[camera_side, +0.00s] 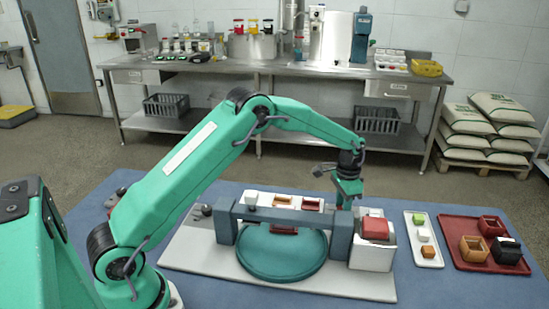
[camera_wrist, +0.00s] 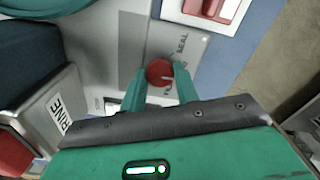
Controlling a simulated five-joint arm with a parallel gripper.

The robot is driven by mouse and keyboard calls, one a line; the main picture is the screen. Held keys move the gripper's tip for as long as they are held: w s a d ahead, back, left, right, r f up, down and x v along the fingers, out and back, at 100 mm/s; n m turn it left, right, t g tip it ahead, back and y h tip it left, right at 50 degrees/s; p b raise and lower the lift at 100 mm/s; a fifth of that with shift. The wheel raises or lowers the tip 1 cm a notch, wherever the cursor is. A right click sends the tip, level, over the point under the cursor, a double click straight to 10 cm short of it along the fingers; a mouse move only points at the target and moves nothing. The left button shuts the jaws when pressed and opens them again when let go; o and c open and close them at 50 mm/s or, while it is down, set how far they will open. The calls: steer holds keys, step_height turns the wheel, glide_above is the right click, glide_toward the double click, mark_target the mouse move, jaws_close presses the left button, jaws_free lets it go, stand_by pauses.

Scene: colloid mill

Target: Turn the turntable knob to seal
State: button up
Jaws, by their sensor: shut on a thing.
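The red knob (camera_wrist: 159,72) sits on a grey plate (camera_wrist: 172,48) in the wrist view, with the word SEAL printed up and right of it and another label partly hidden below. My gripper (camera_wrist: 160,80) has one finger on each side of the knob and is shut on it. A pale mark shows at the knob's lower right; I cannot tell exactly where it points. In the side view my gripper (camera_side: 346,203) reaches down behind the right post of the blue-grey bridge, and the knob is hidden there. The round teal turntable (camera_side: 282,257) lies under the bridge.
A white tray (camera_side: 424,240) and a red tray (camera_side: 462,222) with small blocks lie further right. The blue mat's front right is clear.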

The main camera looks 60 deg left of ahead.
steer(key=n, duration=0.5)
steer(key=shift+n, duration=0.3)
steer(key=n, duration=0.5)
steer(key=shift+n, duration=0.4)
steer(key=o, duration=1)
steer(key=shift+c, duration=0.2)
steer(key=shift+r, duration=0.15)
step_height(320, 180, up, 7)
steer(key=shift+r, duration=0.3)
